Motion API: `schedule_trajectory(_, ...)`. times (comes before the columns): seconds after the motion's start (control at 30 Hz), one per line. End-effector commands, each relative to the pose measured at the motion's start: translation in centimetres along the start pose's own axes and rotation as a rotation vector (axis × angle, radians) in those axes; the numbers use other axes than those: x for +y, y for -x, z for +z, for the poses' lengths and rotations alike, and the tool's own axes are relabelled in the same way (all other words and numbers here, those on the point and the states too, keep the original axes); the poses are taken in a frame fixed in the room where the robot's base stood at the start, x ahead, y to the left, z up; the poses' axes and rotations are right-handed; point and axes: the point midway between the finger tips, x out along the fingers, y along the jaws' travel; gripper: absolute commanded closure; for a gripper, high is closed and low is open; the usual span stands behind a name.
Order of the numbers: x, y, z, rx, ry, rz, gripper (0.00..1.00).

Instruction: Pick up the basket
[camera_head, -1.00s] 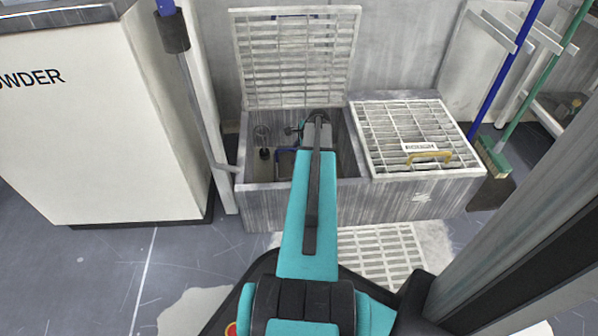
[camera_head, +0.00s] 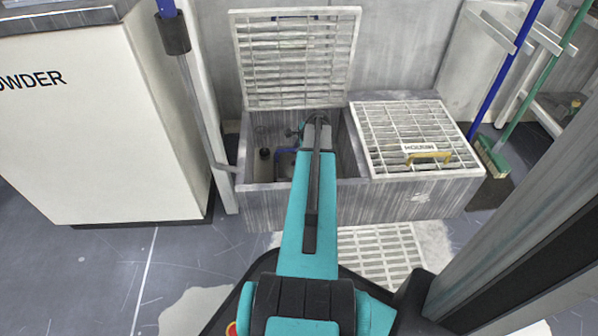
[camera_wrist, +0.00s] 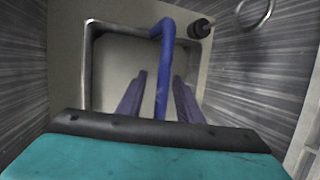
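The basket is a pale tray with a metal rim (camera_wrist: 88,70) and a blue bar handle (camera_wrist: 163,75) in the wrist view. It sits inside the open left bin (camera_head: 345,155). In the head view only a bit of the blue handle (camera_head: 287,150) shows beside my arm. My gripper (camera_wrist: 159,82) is open, with its two purple-grey fingers apart on either side of the handle. Whether they touch it I cannot tell. In the head view my gripper's fingers are hidden behind my arm.
A raised white grate (camera_head: 295,55) stands behind the open bin; a closed grate (camera_head: 400,130) covers the right bin. A white cabinet (camera_head: 90,140) stands at left. A black fitting (camera_wrist: 200,28) and a metal ring (camera_wrist: 257,12) are near the basket. Bin walls are close around.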

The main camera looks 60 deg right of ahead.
Motion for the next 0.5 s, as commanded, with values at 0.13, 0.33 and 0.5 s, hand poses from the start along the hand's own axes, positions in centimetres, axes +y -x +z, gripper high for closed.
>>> schedule_trajectory(0.13,0.02,-0.01,-0.01,0.0,0.0,0.0,0.78)
schedule_trajectory(0.33,0.03,-0.01,-0.01,0.0,0.0,0.001,1.0)
schedule_trajectory(0.5,0.05,-0.02,0.0,0.0,-0.001,0.001,1.0)
